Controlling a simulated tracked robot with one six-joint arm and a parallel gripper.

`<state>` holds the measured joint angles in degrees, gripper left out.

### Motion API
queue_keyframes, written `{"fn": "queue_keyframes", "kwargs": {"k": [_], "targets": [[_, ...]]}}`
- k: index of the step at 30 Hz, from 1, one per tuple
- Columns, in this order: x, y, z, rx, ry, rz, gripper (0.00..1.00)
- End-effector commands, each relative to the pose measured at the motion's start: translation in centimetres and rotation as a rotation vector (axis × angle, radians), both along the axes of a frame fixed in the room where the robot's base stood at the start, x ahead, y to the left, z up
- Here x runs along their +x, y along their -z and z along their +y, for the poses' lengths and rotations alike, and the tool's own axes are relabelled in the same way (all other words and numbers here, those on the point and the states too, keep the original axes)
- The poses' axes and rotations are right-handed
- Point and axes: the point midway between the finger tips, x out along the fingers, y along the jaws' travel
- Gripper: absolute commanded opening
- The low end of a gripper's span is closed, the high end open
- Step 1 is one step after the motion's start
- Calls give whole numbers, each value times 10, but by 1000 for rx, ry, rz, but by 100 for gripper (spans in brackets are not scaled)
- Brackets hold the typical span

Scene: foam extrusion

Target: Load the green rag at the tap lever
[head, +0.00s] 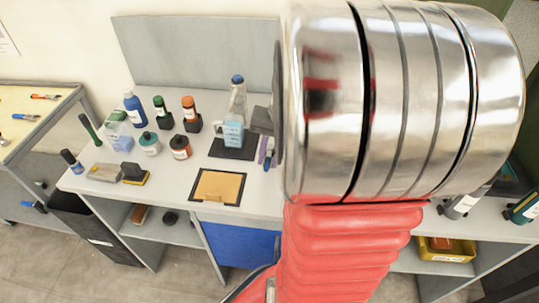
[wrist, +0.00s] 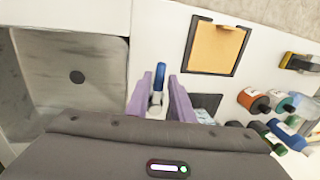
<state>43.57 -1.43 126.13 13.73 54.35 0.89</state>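My gripper has two purple fingers, spread apart, in the wrist view (wrist: 160,95). A small part of it shows beside my arm in the head view (head: 266,151). A slim blue-tipped piece (wrist: 160,77) with a pale body shows in the gap between the fingers, beside the sink. It may be the tap lever. I cannot tell whether the fingers touch it; they do not look closed on it. I make out no green rag in either view. My arm hides the bench around the sink in the head view.
The grey sink (wrist: 55,75) has a dark drain. A tan board in a black frame (head: 218,186) lies at the bench front. A light-blue object (head: 233,134) stands on a dark pad. Several bottles crowd the left, including an orange-capped one (head: 191,105). A yellow bin (head: 446,249) is below.

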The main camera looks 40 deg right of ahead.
Motion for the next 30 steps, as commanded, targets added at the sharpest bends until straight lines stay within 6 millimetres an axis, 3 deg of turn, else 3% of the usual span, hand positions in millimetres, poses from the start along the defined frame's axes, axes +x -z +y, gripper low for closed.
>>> {"fn": "queue_keyframes", "kwargs": {"k": [9,30], "targets": [[0,0,0,0,0,0,0],[-3,0,-7,-3,68,-1,0]]}}
